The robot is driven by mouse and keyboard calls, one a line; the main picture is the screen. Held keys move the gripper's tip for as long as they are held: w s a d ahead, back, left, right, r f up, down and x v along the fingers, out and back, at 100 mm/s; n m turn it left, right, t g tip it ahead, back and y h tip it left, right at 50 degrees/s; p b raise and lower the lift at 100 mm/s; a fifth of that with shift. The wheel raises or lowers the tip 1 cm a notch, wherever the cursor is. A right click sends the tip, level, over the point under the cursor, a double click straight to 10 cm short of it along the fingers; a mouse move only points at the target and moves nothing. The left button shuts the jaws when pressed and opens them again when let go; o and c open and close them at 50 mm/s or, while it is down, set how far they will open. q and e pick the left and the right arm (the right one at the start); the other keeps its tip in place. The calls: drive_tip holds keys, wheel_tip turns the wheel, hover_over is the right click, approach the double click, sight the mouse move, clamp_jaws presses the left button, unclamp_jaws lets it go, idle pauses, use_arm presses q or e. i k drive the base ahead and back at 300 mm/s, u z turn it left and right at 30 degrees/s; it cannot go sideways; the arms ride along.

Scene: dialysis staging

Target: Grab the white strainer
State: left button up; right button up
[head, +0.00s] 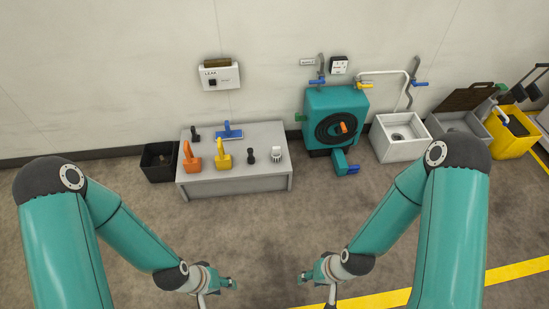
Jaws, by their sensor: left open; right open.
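A small white ribbed piece (276,154), which looks like the white strainer, stands near the right end of a low grey table (255,178). My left gripper (218,290) is at the bottom of the head view, low over the floor and well in front of the table. My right gripper (318,281) is to its right, also low over the floor. Both grippers are open, empty and apart from the white piece. Their fingertips are small in view and partly hard to make out.
On the table stand an orange tool (191,158), a yellow tool (223,155), a blue-handled tool (229,131) and a black knob-like piece (250,156). A black bin (157,168) is left of it. A teal machine (336,112) and white sink (400,143) are right. Floor between is clear.

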sight(276, 153)
drive_tip(key=u, duration=0.3)
drive_tip(key=i, duration=1.65)
drive_tip(key=z, duration=0.3)
